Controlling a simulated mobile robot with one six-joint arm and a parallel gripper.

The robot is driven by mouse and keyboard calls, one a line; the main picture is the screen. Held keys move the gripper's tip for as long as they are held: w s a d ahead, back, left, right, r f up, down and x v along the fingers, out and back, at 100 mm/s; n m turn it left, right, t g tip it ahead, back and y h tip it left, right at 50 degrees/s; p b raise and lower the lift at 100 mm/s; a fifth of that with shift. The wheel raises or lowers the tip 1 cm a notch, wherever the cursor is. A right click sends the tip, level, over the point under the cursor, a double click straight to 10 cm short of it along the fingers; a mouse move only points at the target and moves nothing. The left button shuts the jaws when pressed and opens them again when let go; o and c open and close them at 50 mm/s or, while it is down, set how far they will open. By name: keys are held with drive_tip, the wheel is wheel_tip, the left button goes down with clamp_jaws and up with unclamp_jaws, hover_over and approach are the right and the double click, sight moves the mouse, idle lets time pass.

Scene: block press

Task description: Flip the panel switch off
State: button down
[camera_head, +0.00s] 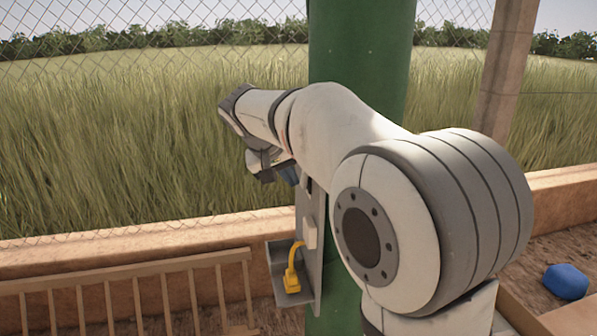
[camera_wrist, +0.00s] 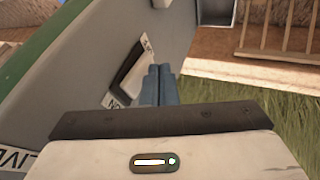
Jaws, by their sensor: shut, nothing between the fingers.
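The grey panel (camera_wrist: 185,30) fills much of the wrist view and appears tilted there. On it is a switch (camera_wrist: 128,65) with a dark surround and a pale face, with small white labels at both ends; their text is hard to read. My gripper (camera_wrist: 160,72) has its blue fingers together and empty, with the tips right beside the switch. I cannot tell whether they touch it. In the head view the panel (camera_head: 312,205) is seen nearly edge-on, on the green post. My gripper (camera_head: 289,174) is at its upper part, and the switch is hidden.
The green post (camera_head: 362,40) stands behind my arm. A yellow hooked part (camera_head: 292,270) sits on a grey shelf at the panel's foot, below a small pale box (camera_head: 310,232). A wooden railing (camera_head: 130,280) is at lower left. A blue lump (camera_head: 566,281) lies at right.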

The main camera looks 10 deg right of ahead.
drive_tip(key=shift+w+d, duration=0.1)
drive_tip(key=shift+d, duration=0.05)
drive_tip(key=shift+d+f, duration=0.1)
drive_tip(key=shift+d, duration=0.05)
idle(0.4)
drive_tip(key=shift+r+p, duration=0.45)
drive_tip(key=shift+r, duration=0.4)
